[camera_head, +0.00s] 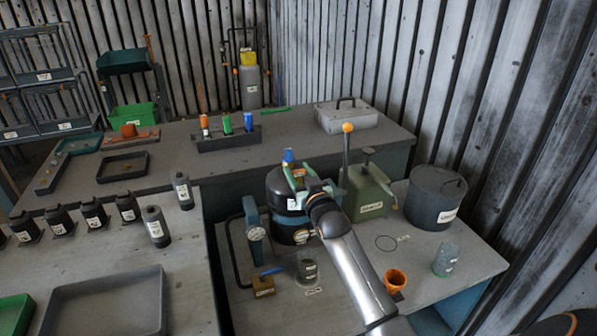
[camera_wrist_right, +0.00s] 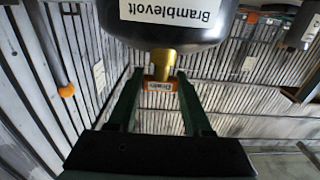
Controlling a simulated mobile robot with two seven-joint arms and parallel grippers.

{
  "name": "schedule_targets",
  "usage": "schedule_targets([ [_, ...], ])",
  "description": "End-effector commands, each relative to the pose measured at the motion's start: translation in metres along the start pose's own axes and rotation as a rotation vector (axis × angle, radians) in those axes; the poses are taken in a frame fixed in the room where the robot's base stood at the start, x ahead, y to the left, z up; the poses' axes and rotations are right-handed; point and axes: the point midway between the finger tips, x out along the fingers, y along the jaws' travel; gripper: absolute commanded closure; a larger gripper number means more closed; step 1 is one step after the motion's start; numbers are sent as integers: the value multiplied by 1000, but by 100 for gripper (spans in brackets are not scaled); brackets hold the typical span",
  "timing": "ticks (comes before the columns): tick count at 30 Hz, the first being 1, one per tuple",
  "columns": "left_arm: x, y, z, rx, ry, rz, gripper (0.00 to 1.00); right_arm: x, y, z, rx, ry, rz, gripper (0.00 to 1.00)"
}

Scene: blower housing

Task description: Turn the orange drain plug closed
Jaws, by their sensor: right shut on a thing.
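The orange drain plug (camera_wrist_right: 160,86), labelled "Drain", sits on a brass stem (camera_wrist_right: 163,62) of the black tank (camera_wrist_right: 175,30) in the right wrist view. My right gripper (camera_wrist_right: 160,82) is shut on the plug, one green finger on each side. In the head view the tank (camera_head: 278,193) stands on the near right bench, and my right gripper (camera_head: 295,177) is at its upper front right. The plug is hard to make out there, behind the fingers. How far the plug is turned cannot be told. My left gripper is not in view.
A green box (camera_head: 366,192) and a lever with an orange knob (camera_head: 347,128) stand close right of the tank. A dark lidded pot (camera_head: 435,200), an orange cup (camera_head: 395,279) and a grey cup (camera_head: 446,259) stand farther right.

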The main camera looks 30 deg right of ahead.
Motion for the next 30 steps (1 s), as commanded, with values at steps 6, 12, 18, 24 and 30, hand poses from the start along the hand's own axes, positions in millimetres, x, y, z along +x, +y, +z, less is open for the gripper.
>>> schedule_targets([
  [6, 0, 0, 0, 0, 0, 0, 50, 0, 0, 0, 0, 0, -1, 100],
  [12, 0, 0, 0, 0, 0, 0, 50, 0, 0, 0, 0, 0, -1, 29],
  [18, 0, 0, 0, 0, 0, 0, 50, 0, 0, 0, 0, 0, -1, 20],
  [24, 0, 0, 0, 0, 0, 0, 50, -3, 0, 0, 0, 0, -1, 20],
  [30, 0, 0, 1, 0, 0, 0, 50, -23, 0, 1, 0, -1, -1, 20],
])
